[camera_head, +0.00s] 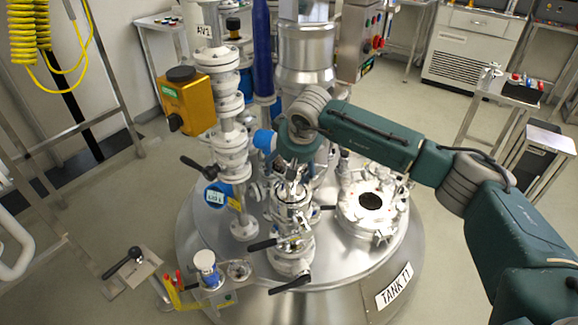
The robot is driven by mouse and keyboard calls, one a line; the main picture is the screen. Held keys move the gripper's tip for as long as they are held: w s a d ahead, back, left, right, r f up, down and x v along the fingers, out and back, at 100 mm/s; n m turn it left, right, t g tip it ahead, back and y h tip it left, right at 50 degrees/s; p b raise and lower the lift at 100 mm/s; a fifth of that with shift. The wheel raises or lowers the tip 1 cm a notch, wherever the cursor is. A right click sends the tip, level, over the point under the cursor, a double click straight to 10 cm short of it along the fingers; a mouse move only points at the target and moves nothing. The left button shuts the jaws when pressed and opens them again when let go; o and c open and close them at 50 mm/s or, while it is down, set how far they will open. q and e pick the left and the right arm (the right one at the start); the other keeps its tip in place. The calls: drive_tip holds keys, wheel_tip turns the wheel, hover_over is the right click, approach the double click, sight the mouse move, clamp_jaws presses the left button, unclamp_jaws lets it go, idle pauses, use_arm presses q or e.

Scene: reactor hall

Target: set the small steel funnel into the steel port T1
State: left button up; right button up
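My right arm reaches in from the right over the tank lid. Its gripper (293,171) points down just above a steel flanged port (292,212) on a valve stack near the front of the lid. Shiny steel, perhaps the small steel funnel, shows between the fingers and the port's top. I cannot clearly separate funnel, fingertips and port rim, nor tell whether the fingers are shut on it or it sits in the port. No port label is readable; the tank wall carries a "TANK T1" plate (394,287). My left gripper is not in view.
Black valve handles (290,284) stick out around the port. A tall flanged pipe (230,130) with a yellow actuator (186,100) stands at left. Floor at left is partly free.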

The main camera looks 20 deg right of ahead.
drive_tip(key=shift+f+b, duration=0.35)
drive_tip(key=shift+f, duration=0.05)
idle(0.4)
drive_tip(key=o, duration=2)
drive_tip(key=v, duration=1.2)
